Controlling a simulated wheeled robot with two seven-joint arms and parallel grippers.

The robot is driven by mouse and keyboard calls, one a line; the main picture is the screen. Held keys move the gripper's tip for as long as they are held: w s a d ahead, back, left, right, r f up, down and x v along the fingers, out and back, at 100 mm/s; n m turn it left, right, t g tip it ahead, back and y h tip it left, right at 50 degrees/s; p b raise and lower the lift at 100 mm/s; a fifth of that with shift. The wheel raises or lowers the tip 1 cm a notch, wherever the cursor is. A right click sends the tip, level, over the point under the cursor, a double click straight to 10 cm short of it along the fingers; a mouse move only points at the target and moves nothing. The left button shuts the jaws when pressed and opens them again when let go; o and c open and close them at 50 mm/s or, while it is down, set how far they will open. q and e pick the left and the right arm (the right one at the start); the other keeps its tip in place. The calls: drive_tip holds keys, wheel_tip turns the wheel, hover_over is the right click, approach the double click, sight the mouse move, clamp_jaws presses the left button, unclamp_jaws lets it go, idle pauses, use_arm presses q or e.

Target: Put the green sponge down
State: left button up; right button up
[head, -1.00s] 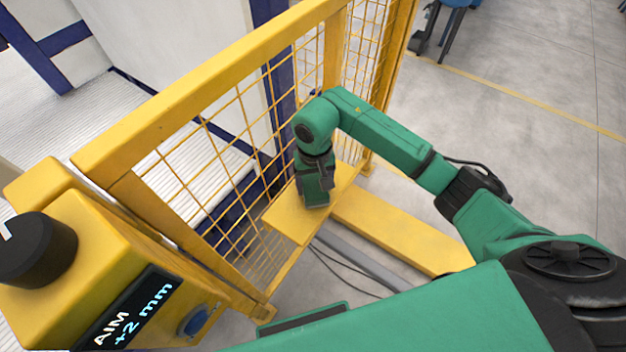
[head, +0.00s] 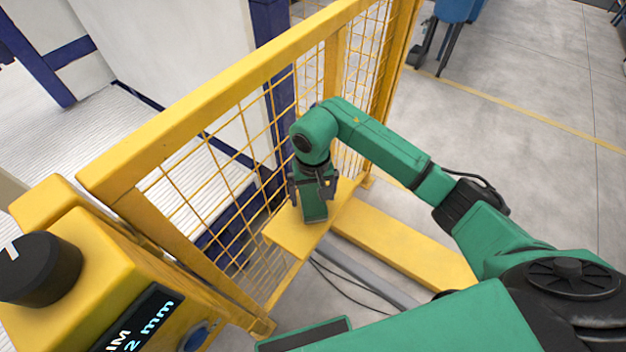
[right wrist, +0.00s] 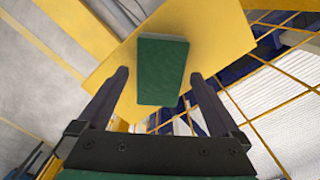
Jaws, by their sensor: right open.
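The green sponge (head: 314,208) is a block on the yellow shelf (head: 287,236) beside the mesh fence. In the right wrist view the sponge (right wrist: 162,72) lies over the yellow shelf (right wrist: 216,32), between and a little beyond my fingers. My right gripper (head: 312,189) is open above the shelf, with a finger on either side of the sponge. In the right wrist view my gripper (right wrist: 158,74) shows a gap between each finger and the sponge. The sponge's underside is hidden. My left gripper is not in view.
The yellow mesh fence (head: 210,110) stands close at the left of my right gripper. A yellow control box (head: 75,270) with a black knob (head: 38,268) and a display is at lower left. A yellow floor beam (head: 405,255) and cables run beside the shelf. Open floor lies right.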

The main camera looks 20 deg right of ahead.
sight(313, 200)
wheel_tip(313, 200, up, 10)
drive_tip(key=b, duration=0.2)
drive_tip(key=shift+b, duration=0.3)
drive_tip(key=shift+f, duration=0.1)
